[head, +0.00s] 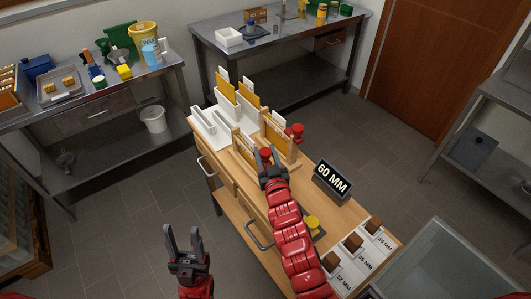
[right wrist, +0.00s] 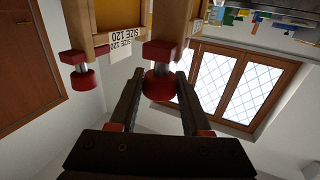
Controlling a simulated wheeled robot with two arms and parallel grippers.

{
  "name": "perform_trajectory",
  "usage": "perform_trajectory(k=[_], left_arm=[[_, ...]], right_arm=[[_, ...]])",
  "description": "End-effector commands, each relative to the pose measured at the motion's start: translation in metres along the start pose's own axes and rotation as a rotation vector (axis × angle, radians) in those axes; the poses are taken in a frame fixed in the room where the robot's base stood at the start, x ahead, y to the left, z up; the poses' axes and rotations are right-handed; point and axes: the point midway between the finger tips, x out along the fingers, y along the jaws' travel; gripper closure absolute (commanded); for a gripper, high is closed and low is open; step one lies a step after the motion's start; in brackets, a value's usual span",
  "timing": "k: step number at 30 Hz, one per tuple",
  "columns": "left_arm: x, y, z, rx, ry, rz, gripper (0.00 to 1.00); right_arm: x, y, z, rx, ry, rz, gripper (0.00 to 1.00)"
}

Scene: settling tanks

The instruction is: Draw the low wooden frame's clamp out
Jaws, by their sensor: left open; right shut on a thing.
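Two wooden frames with yellow panels stand on the wooden cart: a left one (head: 244,150) and a right one (head: 279,138). I cannot tell for sure which is the low one. My right gripper (head: 265,156) is shut on the red clamp knob of the left frame. In the right wrist view the red knob (right wrist: 160,84) sits between the fingertips (right wrist: 158,88), below a metal rod going into the wood. The right frame has its own red clamp (head: 295,132). My left gripper (head: 183,236) is open and empty, left of the cart.
The cart (head: 318,216) also holds a "60 MM" sign (head: 332,180), a yellow round piece (head: 313,222), brown blocks (head: 352,241) on labelled cards, and white slotted holders (head: 210,125) with more yellow panels behind. Steel tables stand behind; the floor left of the cart is clear.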

Motion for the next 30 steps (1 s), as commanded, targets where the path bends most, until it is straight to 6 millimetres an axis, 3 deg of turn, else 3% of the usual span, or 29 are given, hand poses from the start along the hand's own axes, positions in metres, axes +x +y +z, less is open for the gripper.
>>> perform_trajectory(k=[14, 24, 30], left_arm=[[0.0, 0.0, 0.0, 0.0, 0.0, 0.0, 0.5], [0.002, 0.0, 0.0, 0.0, 0.0, 0.0, 0.5], [0.002, 0.0, 0.0, 0.0, 0.0, 0.0, 0.5]], right_arm=[[-0.001, 0.0, 0.001, 0.0, -0.001, 0.0, 1.0], [-0.039, 0.017, 0.002, -0.001, -0.004, 0.002, 1.0], [-0.041, 0.018, 0.001, -0.001, -0.003, 0.002, 1.0]])
